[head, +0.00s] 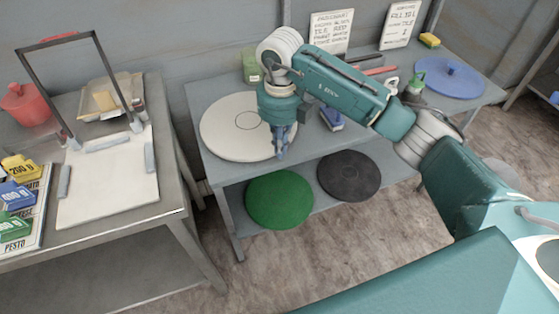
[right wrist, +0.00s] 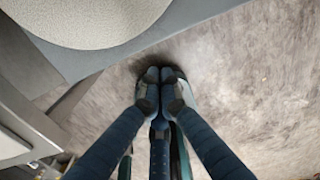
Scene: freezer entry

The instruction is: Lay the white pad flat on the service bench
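The white pad (head: 222,137) is a round disc with a small ring at its centre. It lies on the left end of the grey service bench (head: 225,173) and looks flat. Part of its right side is hidden behind my right arm. My right gripper (head: 281,153) points down by the pad's right edge, near the bench's front edge. In the right wrist view its fingertips (right wrist: 163,76) meet with nothing seen between them, over the floor. The pad (right wrist: 85,20) shows there at top left, apart from the fingers. My left gripper is out of view.
A green disc (head: 279,199) and a black disc (head: 349,175) are on the bench's lower shelf. A blue disc (head: 451,78) lies at the bench's right end. Another table (head: 168,199) with a white board stands left, across a narrow gap.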

